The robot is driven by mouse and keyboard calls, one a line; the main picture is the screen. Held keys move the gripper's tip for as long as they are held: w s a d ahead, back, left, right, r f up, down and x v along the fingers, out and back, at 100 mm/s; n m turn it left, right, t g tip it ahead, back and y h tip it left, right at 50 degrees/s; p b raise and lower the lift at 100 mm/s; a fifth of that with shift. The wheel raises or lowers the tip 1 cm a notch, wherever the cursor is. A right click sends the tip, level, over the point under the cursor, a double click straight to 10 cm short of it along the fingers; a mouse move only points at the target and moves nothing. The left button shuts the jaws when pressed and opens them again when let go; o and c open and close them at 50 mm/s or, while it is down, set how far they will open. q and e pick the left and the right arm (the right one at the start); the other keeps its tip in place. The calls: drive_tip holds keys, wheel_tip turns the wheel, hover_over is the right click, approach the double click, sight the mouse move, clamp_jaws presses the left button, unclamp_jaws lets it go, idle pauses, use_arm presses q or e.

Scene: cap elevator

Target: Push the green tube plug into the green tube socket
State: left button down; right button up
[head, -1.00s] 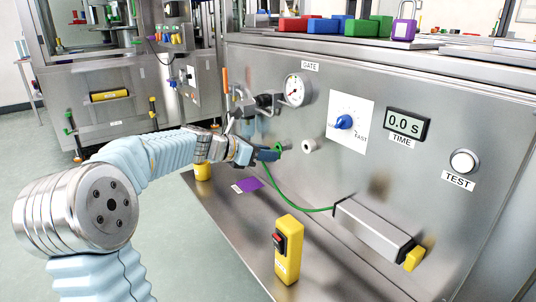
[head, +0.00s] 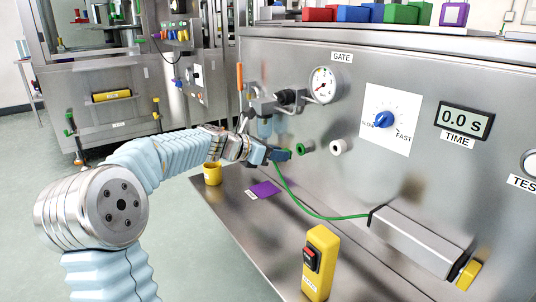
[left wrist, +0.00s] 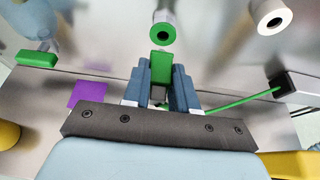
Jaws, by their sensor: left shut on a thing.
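The green tube plug (left wrist: 161,65) is held between the blue fingers of my left gripper (left wrist: 161,82), which is shut on it. The green tube socket (left wrist: 162,33) is just ahead of the plug in the left wrist view, with a small gap between them. In the head view my left gripper (head: 281,154) is close to the panel, just left of the green socket (head: 305,149). The fingers mostly hide the plug there. My right gripper is not in view.
A white socket (head: 338,147) is right of the green one. A gauge (head: 324,83) and valve fittings (head: 290,98) sit above. A yellow switch box (head: 319,265), purple card (head: 264,190) and yellow cup (head: 212,174) are on the ledge below.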

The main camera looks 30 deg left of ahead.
sight(287, 149)
use_arm(q)
drive_tip(key=shift+w+d, duration=0.35)
drive_tip(key=shift+w, duration=0.5)
drive_tip(key=shift+s, duration=0.1)
drive_tip(key=shift+p, duration=0.75)
drive_tip(key=shift+w+d+p, duration=0.2)
drive_tip(key=shift+w+p, duration=0.15)
drive_tip(key=shift+w, duration=0.15)
drive_tip(key=shift+w+d+p, duration=0.15)
drive_tip(key=shift+w+p, duration=0.15)
drive_tip(key=shift+w, duration=0.2)
idle(0.7)
drive_tip(key=c, duration=0.8)
unclamp_jaws()
